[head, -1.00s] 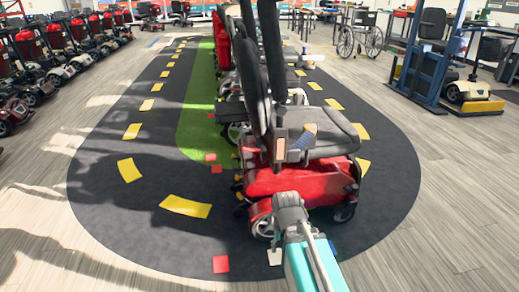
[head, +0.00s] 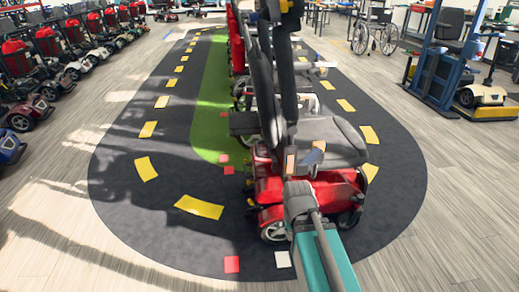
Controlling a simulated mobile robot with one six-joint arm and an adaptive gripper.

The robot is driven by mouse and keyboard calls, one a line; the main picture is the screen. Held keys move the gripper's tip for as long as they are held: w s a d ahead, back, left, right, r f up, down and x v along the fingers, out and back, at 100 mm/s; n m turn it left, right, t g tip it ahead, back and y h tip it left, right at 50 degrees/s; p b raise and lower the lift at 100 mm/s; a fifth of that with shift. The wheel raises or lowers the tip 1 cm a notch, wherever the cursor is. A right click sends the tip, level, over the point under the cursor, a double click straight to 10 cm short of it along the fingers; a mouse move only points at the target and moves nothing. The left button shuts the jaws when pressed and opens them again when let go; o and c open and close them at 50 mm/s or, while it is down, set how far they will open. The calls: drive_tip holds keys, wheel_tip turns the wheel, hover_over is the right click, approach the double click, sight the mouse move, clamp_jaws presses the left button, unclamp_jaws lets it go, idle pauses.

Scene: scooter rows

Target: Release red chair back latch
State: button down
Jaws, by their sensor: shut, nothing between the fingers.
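The red power chair (head: 305,190) stands at the near end of the row on the dark mat, with a red base and grey seat (head: 330,138). Its tall black backrest (head: 272,85) stands upright, seen nearly edge-on. The back latch is too small to make out. My gripper (head: 298,188) is at the grey end of my arm, in front of the chair's red base and below the seat in the picture. It is shut and empty. My arm hides part of the base, and I cannot tell whether it touches the chair.
The dark mat (head: 150,225) is clear at left, with yellow marks. Red scooters (head: 60,45) line the left wall. A wheelchair (head: 375,35) and a blue lift frame (head: 440,65) stand at back right.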

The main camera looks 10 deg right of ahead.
wheel_tip(320, 180, up, 3)
drive_tip(key=shift+f+p, duration=0.2)
drive_tip(key=shift+p, duration=0.55)
